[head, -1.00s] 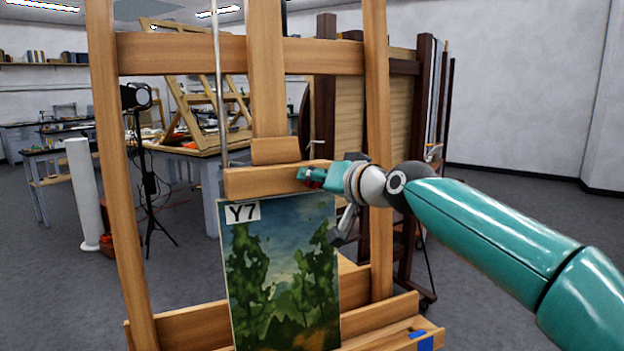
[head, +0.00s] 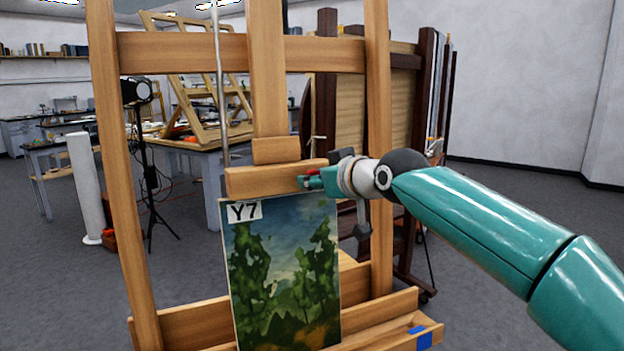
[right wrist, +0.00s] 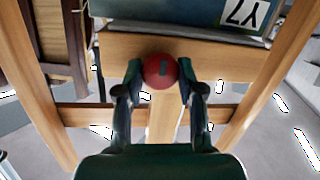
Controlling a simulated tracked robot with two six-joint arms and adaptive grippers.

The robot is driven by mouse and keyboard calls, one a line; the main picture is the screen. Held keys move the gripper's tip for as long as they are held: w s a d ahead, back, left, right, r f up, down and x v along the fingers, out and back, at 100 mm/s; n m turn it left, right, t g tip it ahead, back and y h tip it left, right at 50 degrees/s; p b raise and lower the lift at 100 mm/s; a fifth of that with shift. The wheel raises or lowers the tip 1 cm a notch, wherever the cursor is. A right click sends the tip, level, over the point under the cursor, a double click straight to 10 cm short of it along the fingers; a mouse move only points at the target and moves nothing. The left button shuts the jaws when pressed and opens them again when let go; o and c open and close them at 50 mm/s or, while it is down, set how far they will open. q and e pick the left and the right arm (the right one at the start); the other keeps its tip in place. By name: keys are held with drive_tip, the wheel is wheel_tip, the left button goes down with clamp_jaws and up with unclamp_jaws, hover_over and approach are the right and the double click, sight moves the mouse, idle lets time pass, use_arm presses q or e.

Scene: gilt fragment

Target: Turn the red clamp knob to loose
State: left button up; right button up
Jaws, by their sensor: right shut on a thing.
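The red clamp knob (right wrist: 160,71) is round with a dark mark on its face. It sits on the easel's wooden clamp block (head: 275,180), above the painting labelled Y7 (head: 285,270). My right gripper (right wrist: 160,78) has a finger on each side of the knob and is shut on it. In the head view the right gripper (head: 309,181) reaches the right end of the block, and only a bit of red shows past the fingers. My left gripper is not in view.
The wooden easel (head: 112,170) frames the painting, with uprights on both sides and a ledge (head: 375,315) below. A lamp on a stand (head: 148,160) and a white roll (head: 85,190) stand behind at left. Open floor lies to the right.

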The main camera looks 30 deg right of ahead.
drive_tip(key=shift+f, duration=0.15)
drive_tip(key=o, duration=1.1)
drive_tip(key=shift+o, duration=0.2)
drive_tip(key=shift+s, duration=0.1)
drive_tip(key=v, duration=1.1)
drive_tip(key=shift+s, duration=0.35)
